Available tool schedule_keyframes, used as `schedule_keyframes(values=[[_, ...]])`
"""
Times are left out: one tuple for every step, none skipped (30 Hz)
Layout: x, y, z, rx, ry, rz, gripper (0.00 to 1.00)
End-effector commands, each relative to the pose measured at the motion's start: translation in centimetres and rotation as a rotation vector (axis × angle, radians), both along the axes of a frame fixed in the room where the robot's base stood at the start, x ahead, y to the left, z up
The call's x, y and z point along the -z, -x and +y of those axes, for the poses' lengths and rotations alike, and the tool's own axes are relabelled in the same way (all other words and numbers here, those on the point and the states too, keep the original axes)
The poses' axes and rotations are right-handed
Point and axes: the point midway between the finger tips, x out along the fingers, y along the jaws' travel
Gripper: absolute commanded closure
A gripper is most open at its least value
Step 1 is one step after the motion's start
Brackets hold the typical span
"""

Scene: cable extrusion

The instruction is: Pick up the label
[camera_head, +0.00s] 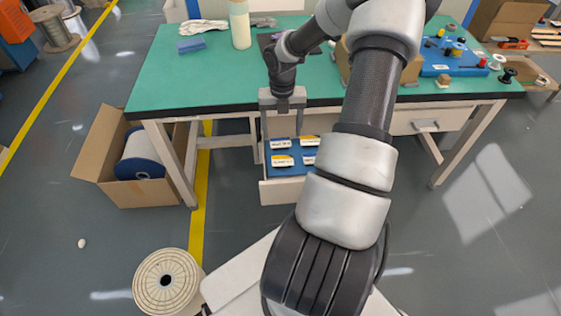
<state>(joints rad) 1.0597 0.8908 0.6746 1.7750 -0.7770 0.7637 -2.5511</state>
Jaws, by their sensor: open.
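Several small labels lie in an open drawer (283,193) under the green-topped table. They are white with yellow or dark blue parts. One label (281,143) is at the back left and another label (283,161) at the front left. A third label (309,141) is at the back right, and one more (309,158) lies in front of it, close to my arm. My gripper (284,106) is open, pointing down at the table's front edge, above the back of the drawer. It looks empty and apart from the labels. My arm hides the drawer's right side.
The green table (190,85) holds a pale bottle (240,24), a blue block (191,45) and a blue board (450,60) with spools. A shut drawer (425,122) is at right. A cardboard box (105,170) and a cable reel (167,282) stand on the floor.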

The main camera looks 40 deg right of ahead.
Motion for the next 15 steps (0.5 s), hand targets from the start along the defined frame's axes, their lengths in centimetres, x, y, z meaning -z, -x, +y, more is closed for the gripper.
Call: schedule_keyframes(values=[[1.6,0.0,0.1,0.0,-0.001,0.002,0.3],[2.3,0.0,0.1,0.001,-0.002,0.001,0.3],[3.2,0.0,0.1,0.001,-0.002,0.001,0.3],[3.8,0.0,0.1,0.0,-0.001,0.002,0.3],[4.4,0.0,0.0,0.001,-0.001,0.002,0.3],[5.2,0.0,0.0,0.002,-0.002,0.001,0.3],[5.7,0.0,0.0,0.002,-0.001,0.001,0.3],[6.1,0.0,0.0,0.002,-0.001,0.001,0.3],[6.7,0.0,0.0,0.001,-0.001,0.001,0.3],[7.0,0.0,0.0,0.001,-0.001,0.001,0.3],[7.2,0.0,0.0,0.001,-0.001,0.001,0.3],[7.5,0.0,0.0,0.002,0.0,0.0,0.3],[7.6,0.0,0.0,0.002,0.0,0.0,0.3],[7.7,0.0,0.0,0.002,0.0,0.0,0.3],[7.8,0.0,0.0,0.002,0.001,-0.001,0.3]])
